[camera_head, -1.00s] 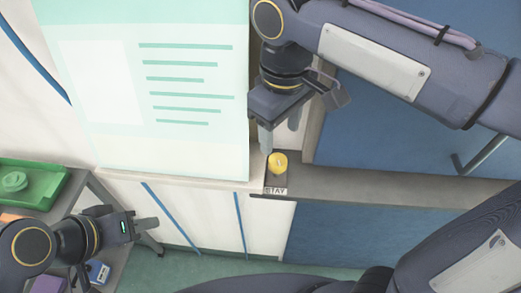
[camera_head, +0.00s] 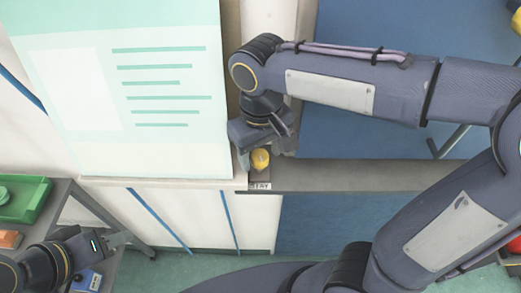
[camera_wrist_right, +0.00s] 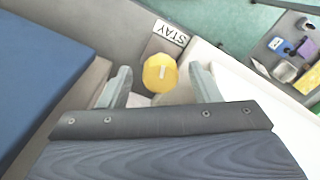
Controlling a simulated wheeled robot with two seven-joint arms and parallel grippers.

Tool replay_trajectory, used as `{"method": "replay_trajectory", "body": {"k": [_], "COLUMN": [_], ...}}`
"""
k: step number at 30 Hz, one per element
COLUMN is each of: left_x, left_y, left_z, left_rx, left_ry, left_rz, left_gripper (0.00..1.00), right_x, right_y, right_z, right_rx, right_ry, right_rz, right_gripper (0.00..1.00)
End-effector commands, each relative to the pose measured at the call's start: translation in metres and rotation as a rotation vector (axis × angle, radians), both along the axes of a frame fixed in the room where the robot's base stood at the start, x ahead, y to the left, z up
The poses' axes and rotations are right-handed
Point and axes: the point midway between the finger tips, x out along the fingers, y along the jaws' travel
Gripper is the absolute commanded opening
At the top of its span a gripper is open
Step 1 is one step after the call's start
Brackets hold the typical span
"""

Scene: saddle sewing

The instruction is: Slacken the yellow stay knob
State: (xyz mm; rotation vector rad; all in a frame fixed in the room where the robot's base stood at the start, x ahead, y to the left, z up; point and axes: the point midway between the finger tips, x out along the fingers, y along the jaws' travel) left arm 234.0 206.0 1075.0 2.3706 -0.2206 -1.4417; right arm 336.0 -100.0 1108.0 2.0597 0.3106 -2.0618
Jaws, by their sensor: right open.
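The yellow stay knob (camera_head: 260,159) sits on a narrow ledge beside the STAY label (camera_head: 260,186). In the right wrist view the knob (camera_wrist_right: 160,73) has a pale mark on top, and the label (camera_wrist_right: 170,32) lies just beyond it. My right gripper (camera_head: 262,160) is open at the knob. In the right wrist view its fingers (camera_wrist_right: 160,84) stand on either side of the knob with a gap at each side. My left gripper (camera_head: 122,240) is at the lower left, well away from the knob; its finger gap is unclear.
A large white and mint panel (camera_head: 70,148) stands just left of the knob. A blue panel (camera_head: 375,100) lies to the right. A grey cart (camera_head: 62,200) with a green tray (camera_head: 38,200) and small items stands at the lower left.

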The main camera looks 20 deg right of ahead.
Motion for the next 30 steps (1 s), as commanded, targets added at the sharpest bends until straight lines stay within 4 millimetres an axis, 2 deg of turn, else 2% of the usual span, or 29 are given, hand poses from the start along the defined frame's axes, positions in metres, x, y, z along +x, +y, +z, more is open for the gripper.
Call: {"method": "replay_trajectory", "body": {"k": [8, 18, 30], "left_x": [0.0000, 0.0000, 0.0000], "left_y": [0.0000, 0.0000, 0.0001], "left_z": [0.0000, 0.0000, 0.0028], "left_rx": [0.000, 0.000, 0.000], "left_ry": [0.000, 0.000, 0.000], "left_rz": [0.000, 0.000, 0.000], "left_gripper": [0.36, 0.36, 0.36], "right_x": [0.0003, 0.0003, 0.0004], "right_y": [0.0001, 0.0001, -0.0001], "right_z": [-0.0016, -0.0013, -0.0004], "right_rx": [0.000, 0.000, 0.000], "right_ry": [-0.001, -0.001, -0.001], "right_rz": [0.000, 0.001, 0.084], "right_gripper": [0.56, 0.12, 0.12]}}
